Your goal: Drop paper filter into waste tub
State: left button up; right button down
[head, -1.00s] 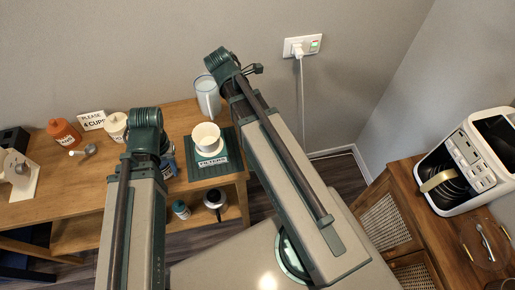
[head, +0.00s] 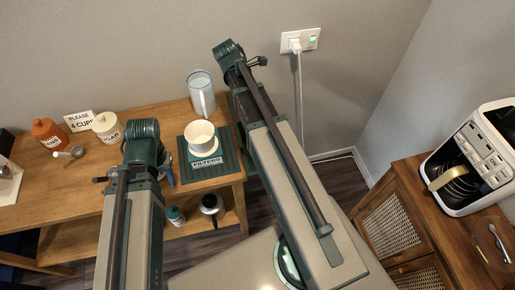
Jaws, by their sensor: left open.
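A stack of white paper filters (head: 200,135) stands on a dark green tray labelled FILTERS (head: 224,163) on the wooden table. My left gripper (head: 165,162) is mostly hidden behind its own arm, left of the tray; it is open and I see nothing held in it. I cannot tell which container is the waste tub. A tall pale translucent container (head: 201,95) stands behind the filters.
An orange beans jar (head: 47,133), a cream sugar jar (head: 107,128), a small sign (head: 79,121) and a scoop (head: 75,153) are on the table's left. A bottle (head: 175,216) and a pot (head: 210,204) sit on the lower shelf. A coffee machine (head: 475,160) stands on the right cabinet (head: 392,225).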

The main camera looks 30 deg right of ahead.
pick_arm(q)
notch_tip(320, 180, down, 4)
jog(key=b, duration=0.3)
pick_arm(e)
notch_tip(320, 180, down, 4)
jog(key=c, duration=1)
grip_release()
pick_arm(q)
jog(key=shift+r, duration=0.15)
pick_arm(e)
jog(key=shift+r, duration=0.2)
pick_arm(q)
notch_tip(320, 180, up, 12)
jog(key=p, duration=1.2)
jog(key=shift+r, duration=0.15)
pick_arm(e)
jog(key=v, duration=1.3)
jog(key=shift+a+r, duration=0.2)
